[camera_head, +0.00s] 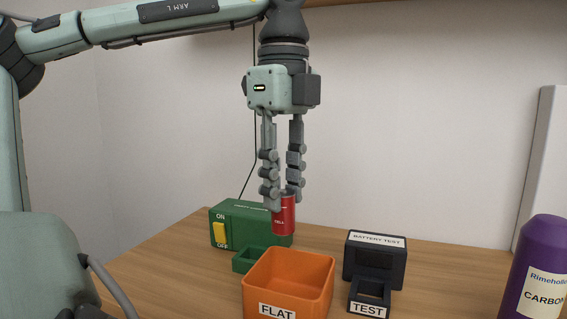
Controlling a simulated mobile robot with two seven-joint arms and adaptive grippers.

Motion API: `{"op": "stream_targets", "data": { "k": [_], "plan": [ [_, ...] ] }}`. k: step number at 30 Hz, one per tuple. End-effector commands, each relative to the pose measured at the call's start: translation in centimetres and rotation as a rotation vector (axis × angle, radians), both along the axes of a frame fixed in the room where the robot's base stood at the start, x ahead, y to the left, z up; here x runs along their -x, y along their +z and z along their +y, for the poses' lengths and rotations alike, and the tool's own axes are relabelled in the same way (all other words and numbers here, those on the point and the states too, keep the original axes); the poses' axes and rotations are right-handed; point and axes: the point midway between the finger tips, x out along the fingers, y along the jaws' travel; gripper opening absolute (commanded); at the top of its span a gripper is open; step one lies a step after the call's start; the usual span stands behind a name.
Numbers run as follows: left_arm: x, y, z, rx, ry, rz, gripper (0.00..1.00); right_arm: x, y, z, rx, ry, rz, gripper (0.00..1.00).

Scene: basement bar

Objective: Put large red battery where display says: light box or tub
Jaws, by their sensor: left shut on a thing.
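My left gripper (282,193) points straight down and is shut on a large red battery (284,217), held upright in the air. The battery shows in front of the green charger box (231,234), which has a yellow ON/OFF switch. The orange tub (300,273) labelled FLAT stands in front and looks empty from here. A black battery tester (375,256) labelled BATTERY TEST stands to the right, with a slot labelled TEST at its front. Its display face is dark, and I can read nothing on it. My right gripper is out of view.
A purple bottle (537,262) with a Rimehollow label stands at the right edge. A white panel (545,165) leans against the back wall. Wooden table top (450,275) is clear between tester and bottle. A thin cable runs up the wall behind the gripper.

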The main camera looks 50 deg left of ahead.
Motion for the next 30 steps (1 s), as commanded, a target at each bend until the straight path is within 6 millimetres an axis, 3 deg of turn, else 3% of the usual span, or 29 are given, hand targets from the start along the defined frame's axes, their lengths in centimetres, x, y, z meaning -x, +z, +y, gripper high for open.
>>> {"op": "stream_targets", "data": {
  "k": [6,14,15,20,30],
  "plan": [
    [-0.02,-1.18,-0.04,0.001,-0.001,-0.001,0.0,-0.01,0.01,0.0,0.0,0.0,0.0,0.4],
    [-0.01,-1.28,-0.04,0.0,0.0,-0.002,0.0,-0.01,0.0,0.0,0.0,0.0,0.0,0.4],
    [-0.01,-1.28,-0.04,0.0,0.0,-0.002,0.31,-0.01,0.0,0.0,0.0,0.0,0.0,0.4],
    [-0.01,-1.27,-0.04,0.0,-0.001,-0.002,0.51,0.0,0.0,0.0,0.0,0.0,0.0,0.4],
    [-0.01,-1.04,-0.02,-0.001,0.0,-0.002,0.52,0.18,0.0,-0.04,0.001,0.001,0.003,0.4]
  ]
}}
